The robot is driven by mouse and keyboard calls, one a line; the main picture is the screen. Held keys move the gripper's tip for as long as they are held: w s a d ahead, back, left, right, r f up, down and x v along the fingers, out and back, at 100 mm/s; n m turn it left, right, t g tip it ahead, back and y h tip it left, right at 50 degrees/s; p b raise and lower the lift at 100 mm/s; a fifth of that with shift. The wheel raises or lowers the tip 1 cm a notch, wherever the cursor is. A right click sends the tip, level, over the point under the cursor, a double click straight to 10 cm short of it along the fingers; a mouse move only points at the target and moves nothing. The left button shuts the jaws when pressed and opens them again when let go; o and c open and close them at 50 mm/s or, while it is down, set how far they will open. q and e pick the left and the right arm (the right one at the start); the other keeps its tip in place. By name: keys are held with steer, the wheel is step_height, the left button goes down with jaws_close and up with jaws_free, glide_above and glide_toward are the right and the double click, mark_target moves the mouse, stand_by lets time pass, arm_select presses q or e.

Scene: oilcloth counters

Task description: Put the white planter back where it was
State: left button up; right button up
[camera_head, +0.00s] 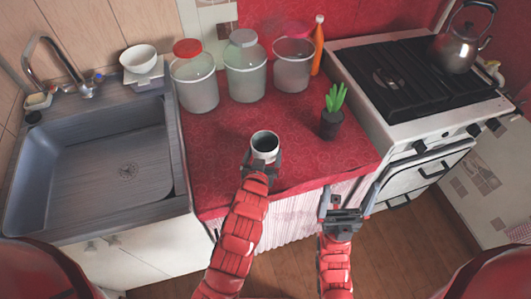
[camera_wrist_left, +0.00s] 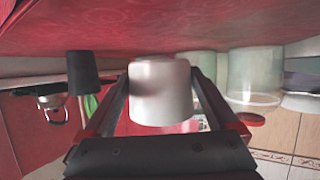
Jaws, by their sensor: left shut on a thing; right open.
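The white planter (camera_head: 265,147) is a small white cup-like pot with a dark inside, upright over the front part of the red counter. My left gripper (camera_head: 262,160) is shut on it from the front. In the left wrist view, which is upside down, the planter (camera_wrist_left: 160,95) sits between the two fingers. I cannot tell whether its base touches the counter. My right gripper (camera_head: 347,203) is open and empty, in front of the counter's front edge and lower right of the planter.
A dark pot with a green plant (camera_head: 331,122) stands right of the planter. Several glass jars (camera_head: 245,80) and an orange bottle (camera_head: 317,48) line the back. A sink (camera_head: 95,165) is left, a stove (camera_head: 405,85) right. Red oilcloth (camera_head: 215,140) is clear left of the planter.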

mark_target(266, 142)
arm_select(q)
steer(key=shift+w+d+r, duration=0.1)
steer(key=shift+w+d, duration=0.05)
steer(key=shift+w, duration=0.65)
steer(key=shift+p+x, duration=0.3)
steer(key=shift+x, duration=0.55)
step_height(266, 142, down, 3)
steer(key=shift+f+p, duration=0.1)
steer(key=shift+p, duration=0.45)
steer(key=shift+f, duration=0.25)
steer(key=o, duration=1.1)
